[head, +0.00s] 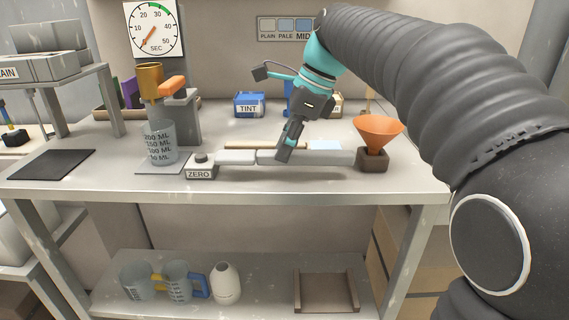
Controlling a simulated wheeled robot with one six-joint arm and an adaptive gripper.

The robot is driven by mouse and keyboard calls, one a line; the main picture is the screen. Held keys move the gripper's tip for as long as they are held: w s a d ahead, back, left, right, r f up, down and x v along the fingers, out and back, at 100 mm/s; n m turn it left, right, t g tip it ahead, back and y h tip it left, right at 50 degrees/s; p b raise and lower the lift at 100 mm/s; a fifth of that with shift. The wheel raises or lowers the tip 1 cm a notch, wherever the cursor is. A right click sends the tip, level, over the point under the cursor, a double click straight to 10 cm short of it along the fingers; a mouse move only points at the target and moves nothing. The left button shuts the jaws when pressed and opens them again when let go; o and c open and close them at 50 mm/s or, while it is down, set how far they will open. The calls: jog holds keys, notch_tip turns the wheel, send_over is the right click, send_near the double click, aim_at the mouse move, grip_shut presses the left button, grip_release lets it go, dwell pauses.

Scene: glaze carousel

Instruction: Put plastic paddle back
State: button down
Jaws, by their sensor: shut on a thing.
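My gripper (284,153) points down over the middle of the bench, its fingertips low at a long pale grey rest (235,158). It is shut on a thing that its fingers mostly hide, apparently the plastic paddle. A thin tan bar (262,145) runs left to right behind the fingers. A flat pale blue piece (325,145) lies to its right. I cannot tell whether the bar and the blue piece are parts of the paddle, or whether the held thing touches the rest.
An orange funnel (379,133) stands at the rest's right end. A ZERO button box (201,167) and a measuring jug (161,143) are at left. A blue TINT box (249,105) stands behind. The dark mat (52,164) at far left is bare. Jugs and a bottle (226,283) stand below.

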notch_tip(320, 180, down, 4)
jog(key=shift+r+b, duration=0.15)
jog(key=shift+b, duration=0.2)
jog(key=c, duration=0.9)
grip_release()
jog(key=p+v, duration=0.1)
jog(key=v, duration=1.1)
jog(key=shift+p, duration=0.4)
jog(key=s+d+f+n+t+h, duration=0.1)
jog(key=s+d+f+n, duration=0.2)
jog(key=s+f+n, duration=0.3)
jog(key=s+d+f+n+t+h, duration=0.2)
jog(key=s+d+f+n, duration=0.1)
jog(key=s+f+n, duration=0.3)
jog(key=s+d+f+n+t+h, duration=0.1)
jog(key=s+d+f+n+t, duration=0.1)
jog(key=s+f+n, duration=0.4)
jog(key=shift+s+d+f, duration=0.25)
jog(key=shift+s+f, duration=0.2)
jog(key=shift+f, duration=0.35)
jog(key=shift+s+d+f, duration=0.25)
jog(key=shift+s+f, duration=0.25)
jog(key=shift+f, duration=0.3)
jog(key=shift+s+d+f, duration=0.25)
jog(key=shift+s+f, duration=0.2)
jog(key=shift+f, duration=0.35)
